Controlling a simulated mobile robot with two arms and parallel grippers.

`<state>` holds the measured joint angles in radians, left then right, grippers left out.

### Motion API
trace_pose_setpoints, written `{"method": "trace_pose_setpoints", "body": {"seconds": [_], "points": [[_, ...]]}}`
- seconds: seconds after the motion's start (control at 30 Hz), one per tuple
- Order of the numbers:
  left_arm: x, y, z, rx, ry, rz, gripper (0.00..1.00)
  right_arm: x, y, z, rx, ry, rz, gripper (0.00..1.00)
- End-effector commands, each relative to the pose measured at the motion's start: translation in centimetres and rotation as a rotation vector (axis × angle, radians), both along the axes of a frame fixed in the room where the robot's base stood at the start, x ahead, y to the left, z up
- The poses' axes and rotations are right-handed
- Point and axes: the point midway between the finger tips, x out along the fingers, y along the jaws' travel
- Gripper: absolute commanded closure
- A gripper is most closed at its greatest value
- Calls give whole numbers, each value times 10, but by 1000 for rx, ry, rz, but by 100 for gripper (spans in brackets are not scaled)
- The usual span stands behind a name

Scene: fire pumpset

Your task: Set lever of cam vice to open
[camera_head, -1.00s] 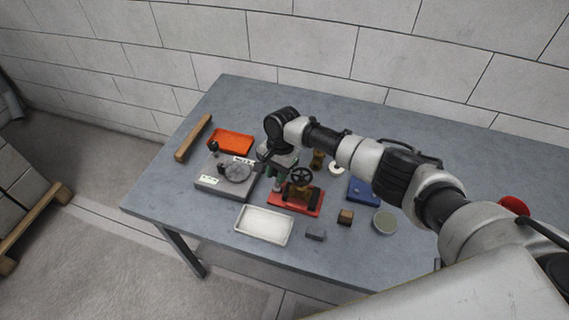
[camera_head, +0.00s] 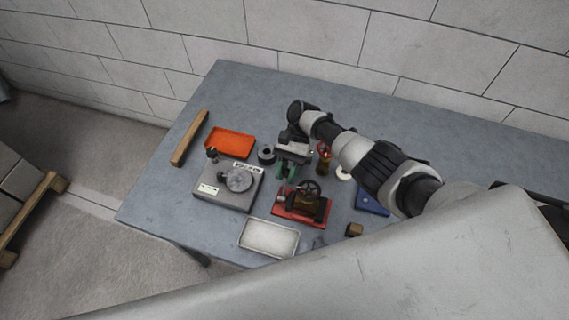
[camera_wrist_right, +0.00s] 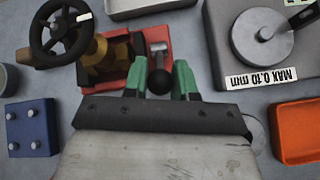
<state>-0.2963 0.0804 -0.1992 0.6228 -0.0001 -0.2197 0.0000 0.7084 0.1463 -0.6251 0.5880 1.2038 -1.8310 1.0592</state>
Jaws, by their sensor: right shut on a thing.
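The cam vice (camera_head: 287,208) has a red base and holds a brass valve with a black handwheel (camera_head: 309,188). It also shows in the right wrist view (camera_wrist_right: 153,37). Its lever, a metal arm ending in a black ball knob (camera_wrist_right: 159,82), is in the right wrist view. My right gripper (camera_head: 286,172) has green fingers and is just behind the vice. In the right wrist view its fingers (camera_wrist_right: 161,78) stand either side of the knob, shut on the lever. The lever is too small to make out in the head view. My left gripper is not in view.
Left of the vice is a grey block with a disc (camera_head: 226,197). A white tray (camera_head: 269,238) is in front, a blue block (camera_head: 371,201) right. The back table is clear.

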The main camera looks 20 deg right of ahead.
Motion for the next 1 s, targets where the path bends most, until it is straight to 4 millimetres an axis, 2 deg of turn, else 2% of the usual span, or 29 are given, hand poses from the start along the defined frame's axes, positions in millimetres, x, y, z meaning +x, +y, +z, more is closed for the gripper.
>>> {"method": "trace_pose_setpoints", "body": {"seconds": [0.13,0.57,0.6,0.63,1.0], "points": [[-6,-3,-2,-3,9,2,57,-1,0,-1,14,14,-2,100],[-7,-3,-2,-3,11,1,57,-2,0,0,19,22,-2,100],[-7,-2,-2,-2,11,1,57,-2,0,0,19,22,-2,69],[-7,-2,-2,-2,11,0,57,-2,0,0,19,22,-2,64],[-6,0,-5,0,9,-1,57,1,-2,1,18,24,-1,63]]}}
